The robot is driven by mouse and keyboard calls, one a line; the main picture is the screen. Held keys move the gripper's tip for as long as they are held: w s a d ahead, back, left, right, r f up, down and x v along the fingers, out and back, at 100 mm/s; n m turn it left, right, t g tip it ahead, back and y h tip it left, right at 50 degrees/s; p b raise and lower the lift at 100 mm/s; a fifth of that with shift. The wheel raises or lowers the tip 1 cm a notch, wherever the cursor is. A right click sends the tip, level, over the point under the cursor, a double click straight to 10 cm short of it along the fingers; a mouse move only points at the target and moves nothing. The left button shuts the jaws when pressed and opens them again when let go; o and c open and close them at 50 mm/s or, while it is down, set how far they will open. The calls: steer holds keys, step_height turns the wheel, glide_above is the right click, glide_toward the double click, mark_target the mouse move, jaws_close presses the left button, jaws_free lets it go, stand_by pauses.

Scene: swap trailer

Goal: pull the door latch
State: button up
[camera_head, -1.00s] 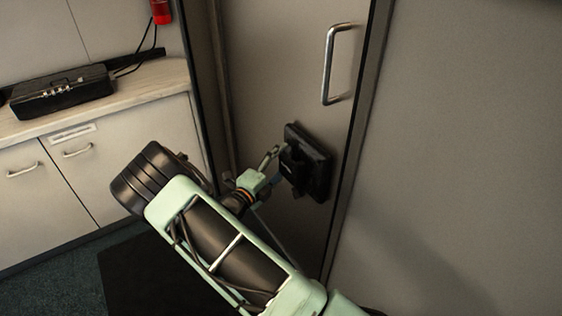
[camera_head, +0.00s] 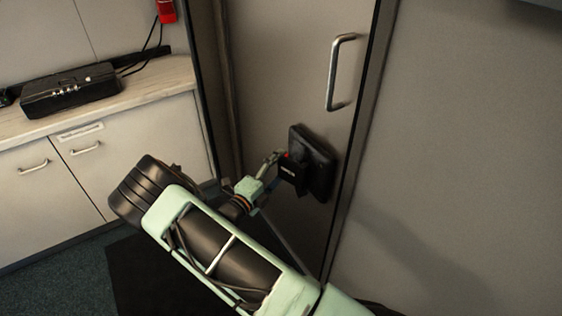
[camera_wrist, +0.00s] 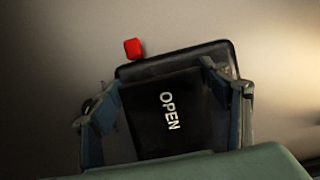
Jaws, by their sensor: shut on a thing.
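The door latch is a black plate with a black paddle on the door. It shows in the head view (camera_head: 318,165) and, with the white word OPEN on its paddle, in the wrist view (camera_wrist: 170,112). My gripper (camera_head: 282,172) is at the paddle in the head view. In the wrist view my gripper (camera_wrist: 165,85) has one finger on each side of the paddle and is shut on it. A small red piece (camera_wrist: 133,48) shows at the plate's upper left edge. The grey door (camera_head: 285,70) carries the latch, and my arm hides its lower part.
A metal pull handle (camera_head: 335,75) is on the door above the latch. A grey wall (camera_head: 460,150) stands to the right. At the left is a counter (camera_head: 150,85) with a black box (camera_head: 70,92) on it. A dark mat (camera_head: 150,275) lies on the floor.

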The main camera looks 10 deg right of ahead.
steer(key=o, duration=1.7)
steer(key=shift+a, duration=0.1)
steer(key=v, duration=1.2)
steer(key=shift+s, duration=0.1)
